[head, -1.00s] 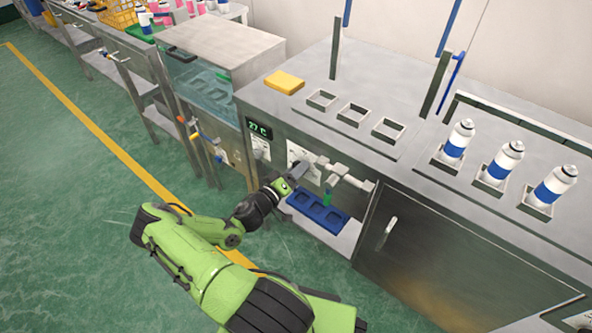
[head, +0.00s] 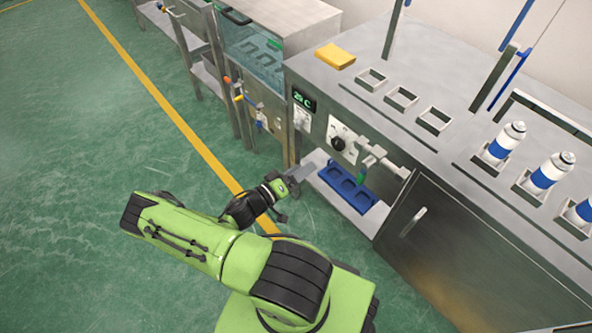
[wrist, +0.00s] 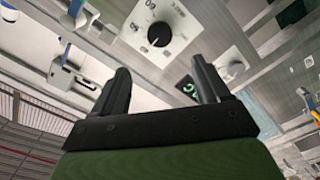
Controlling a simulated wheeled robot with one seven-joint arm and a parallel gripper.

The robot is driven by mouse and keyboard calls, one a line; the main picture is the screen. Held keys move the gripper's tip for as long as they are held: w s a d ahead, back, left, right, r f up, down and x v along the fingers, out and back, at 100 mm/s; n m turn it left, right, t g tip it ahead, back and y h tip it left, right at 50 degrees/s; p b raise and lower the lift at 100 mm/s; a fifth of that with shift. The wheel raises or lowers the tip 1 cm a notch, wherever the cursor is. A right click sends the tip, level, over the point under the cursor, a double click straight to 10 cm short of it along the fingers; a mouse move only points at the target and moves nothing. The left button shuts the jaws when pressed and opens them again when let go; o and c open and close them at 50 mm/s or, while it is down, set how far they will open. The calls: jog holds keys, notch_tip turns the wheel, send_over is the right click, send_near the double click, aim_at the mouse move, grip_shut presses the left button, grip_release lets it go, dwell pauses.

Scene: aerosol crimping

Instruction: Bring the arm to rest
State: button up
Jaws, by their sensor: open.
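My green arm reaches across the lower middle of the head view, and my gripper (head: 300,178) is in front of the steel machine's front panel, to the left of the blue tray. In the wrist view my gripper (wrist: 162,92) has its two dark fingers apart with nothing between them. Beyond them is the black dial (wrist: 158,34) on its white plate, which also shows in the head view as a black knob (head: 338,143). The gripper is apart from the knob, below and left of it in the head view.
A blue tray (head: 347,187) sits on a low shelf under a valve with a green part (head: 361,175). A cabinet door with a handle (head: 413,222) is to the right. White-and-blue cans (head: 504,142) stand in holders on the counter. Open green floor (head: 80,130) lies left.

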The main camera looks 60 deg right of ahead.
jog(key=shift+v, duration=0.9)
